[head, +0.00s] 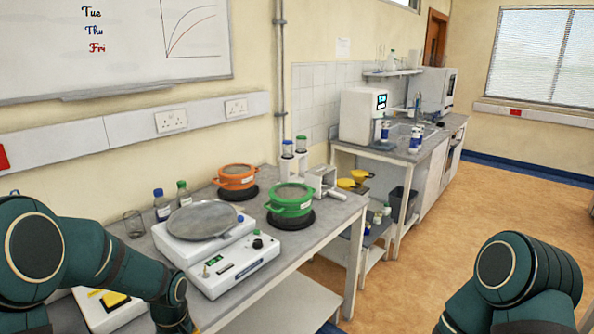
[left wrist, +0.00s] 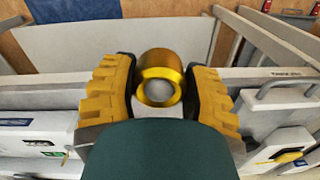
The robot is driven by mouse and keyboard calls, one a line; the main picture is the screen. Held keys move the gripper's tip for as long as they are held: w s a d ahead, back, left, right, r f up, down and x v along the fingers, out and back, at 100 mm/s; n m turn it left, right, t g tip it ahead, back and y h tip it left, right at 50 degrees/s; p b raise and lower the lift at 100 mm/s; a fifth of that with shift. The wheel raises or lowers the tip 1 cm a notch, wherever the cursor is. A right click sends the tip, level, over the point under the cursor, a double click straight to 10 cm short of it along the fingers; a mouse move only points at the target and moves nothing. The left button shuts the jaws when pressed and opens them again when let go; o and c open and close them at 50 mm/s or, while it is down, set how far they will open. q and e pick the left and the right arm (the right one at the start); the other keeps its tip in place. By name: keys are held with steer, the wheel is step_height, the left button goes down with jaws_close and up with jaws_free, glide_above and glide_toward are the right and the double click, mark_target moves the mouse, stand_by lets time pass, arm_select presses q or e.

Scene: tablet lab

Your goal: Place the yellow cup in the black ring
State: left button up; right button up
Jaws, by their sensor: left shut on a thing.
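The yellow cup (left wrist: 144,74) shows in the left wrist view as a shiny gold-yellow cylinder with its round end facing the camera. My left gripper (left wrist: 160,88) is shut on it, with one ridged yellow finger on each side. In the head view my left arm reaches down at the lower left, and its gripper and the cup are almost wholly below the frame. Dark round rings show under the orange pot (head: 237,178) and the green pot (head: 290,200). I cannot tell whether either is the black ring. My right arm is at the lower right, its gripper out of view.
The bench (head: 335,213) carries a white device with a round grey plate (head: 202,220), a control box (head: 233,265), bottles (head: 162,205) and a glass beaker (head: 134,223). A white device with a yellow part (head: 110,300) is beside my left arm. Open floor lies right of the bench.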

arm_select(q)
steer(key=s+d+f+m+b, duration=0.2)
steer(key=s+d+f+m, duration=0.3)
steer(key=d+m, duration=0.3)
